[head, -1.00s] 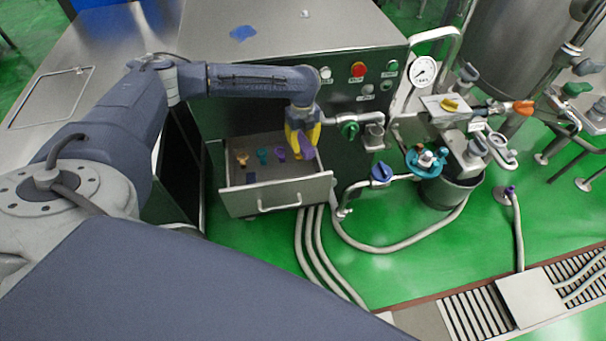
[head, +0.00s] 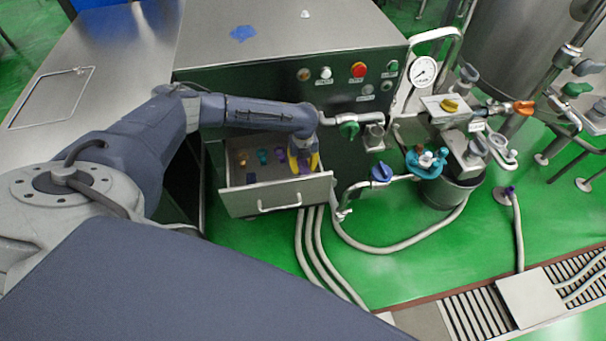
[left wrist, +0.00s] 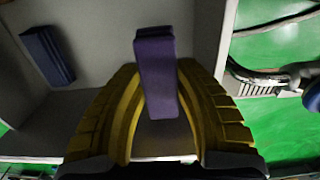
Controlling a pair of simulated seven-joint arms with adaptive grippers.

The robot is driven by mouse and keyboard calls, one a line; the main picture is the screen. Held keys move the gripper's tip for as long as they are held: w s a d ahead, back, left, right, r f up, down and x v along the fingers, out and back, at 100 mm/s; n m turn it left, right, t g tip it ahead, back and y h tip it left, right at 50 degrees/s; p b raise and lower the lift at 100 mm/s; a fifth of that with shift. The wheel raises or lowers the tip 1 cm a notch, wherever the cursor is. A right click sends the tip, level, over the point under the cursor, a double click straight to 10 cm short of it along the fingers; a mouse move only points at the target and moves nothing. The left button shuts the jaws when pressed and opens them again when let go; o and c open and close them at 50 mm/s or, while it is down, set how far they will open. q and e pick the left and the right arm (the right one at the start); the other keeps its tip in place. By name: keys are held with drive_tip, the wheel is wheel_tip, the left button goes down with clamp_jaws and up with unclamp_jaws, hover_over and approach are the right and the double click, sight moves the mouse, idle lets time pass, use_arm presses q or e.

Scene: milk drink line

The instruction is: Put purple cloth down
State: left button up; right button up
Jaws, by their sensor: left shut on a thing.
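The purple cloth (left wrist: 157,75) is a folded strip, upright between the yellow fingers of my left gripper (left wrist: 163,105) in the left wrist view. My left gripper (head: 304,162) is shut on it and points down inside the right part of the open drawer (head: 238,204). In the head view the fingers and arm hide most of the cloth. I cannot tell whether its lower end touches the drawer floor. My right gripper is not in view.
Several small coloured pieces stand in the drawer, including a teal one (head: 263,156). A dark blue folded cloth (left wrist: 47,53) lies there too. A blue cloth (head: 243,33) lies on the cabinet top.

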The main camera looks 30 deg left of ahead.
sight(303, 164)
use_arm(q)
drive_tip(key=shift+f, duration=3.85)
drive_tip(key=shift+f, duration=0.2)
drive_tip(key=o, duration=1)
drive_tip(key=shift+r, duration=0.2)
wheel_tip(303, 164, up, 12)
